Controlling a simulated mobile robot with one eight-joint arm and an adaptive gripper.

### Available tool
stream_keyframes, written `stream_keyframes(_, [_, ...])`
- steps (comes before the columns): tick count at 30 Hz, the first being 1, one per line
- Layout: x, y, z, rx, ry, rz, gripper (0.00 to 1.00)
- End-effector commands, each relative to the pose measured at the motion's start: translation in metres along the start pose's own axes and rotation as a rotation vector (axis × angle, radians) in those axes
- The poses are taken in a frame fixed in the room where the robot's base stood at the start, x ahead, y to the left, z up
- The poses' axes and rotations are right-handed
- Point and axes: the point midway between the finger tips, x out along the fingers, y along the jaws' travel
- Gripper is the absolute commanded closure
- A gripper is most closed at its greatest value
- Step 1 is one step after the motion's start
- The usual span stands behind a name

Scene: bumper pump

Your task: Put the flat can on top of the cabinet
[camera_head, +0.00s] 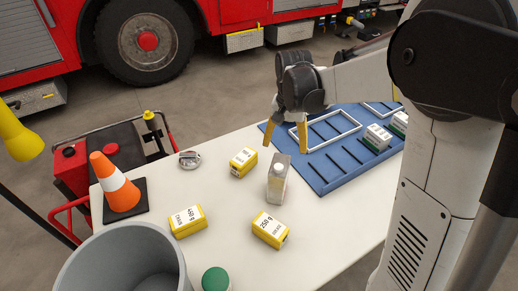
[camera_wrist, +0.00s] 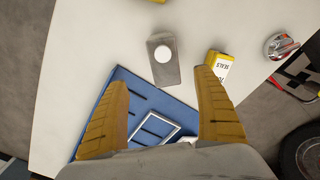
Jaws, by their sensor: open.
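The flat can (camera_head: 189,159) is a small, low silver tin on the far left part of the white table, near the edge. It also shows in the wrist view (camera_wrist: 282,46) at the upper right. My gripper (camera_head: 285,138) is open and empty above the table, to the right of the flat can and well apart from it. In the wrist view its two yellow fingers (camera_wrist: 159,82) are spread, with nothing between them. I see nothing that is clearly the cabinet; a red unit with a dark top (camera_head: 112,145) stands behind the table, and I cannot tell if it is that.
A grey capped container (camera_head: 279,182) stands just below my gripper. Yellow boxes (camera_head: 243,162), (camera_head: 188,221), (camera_head: 269,230) lie around it. A traffic cone (camera_head: 121,187), a grey bin (camera_head: 120,258) and a green lid (camera_head: 215,279) are left. A blue tray (camera_head: 325,181) lies right.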

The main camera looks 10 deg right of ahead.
Motion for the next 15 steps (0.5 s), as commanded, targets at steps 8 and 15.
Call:
stream_keyframes(8, [0.029, -0.002, -0.005, 0.016, -0.019, 0.009, 0.21])
stream_keyframes(15, [0.064, -0.002, -0.004, 0.015, -0.017, 0.009, 0.21])
